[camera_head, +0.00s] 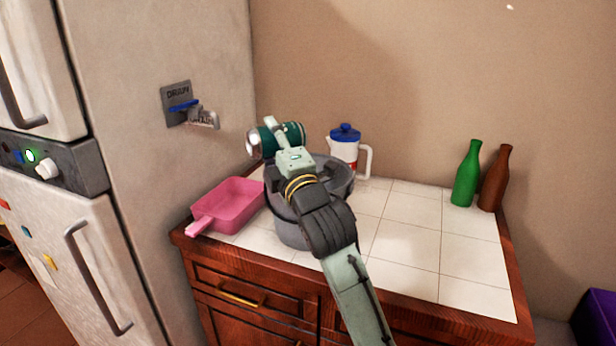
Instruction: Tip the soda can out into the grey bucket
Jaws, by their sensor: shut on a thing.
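A dark green soda can (292,134) with a pale silvery end lies tilted nearly on its side, held above the back left of the grey bucket. Its silvery end points left. My gripper (274,132) is shut on the can; the fingers partly cover it. The grey bucket (291,234) stands on the tiled counter, and my arm crosses in front of it. The inside of the bucket is mostly hidden. I cannot tell whether anything comes out of the can.
A pink square pan (234,203) lies left of the bucket. A white jug with blue lid (343,148) stands behind it. Green (466,177) and brown (495,180) bottles stand at the right. A fridge (170,60) with a drain tap borders the left.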

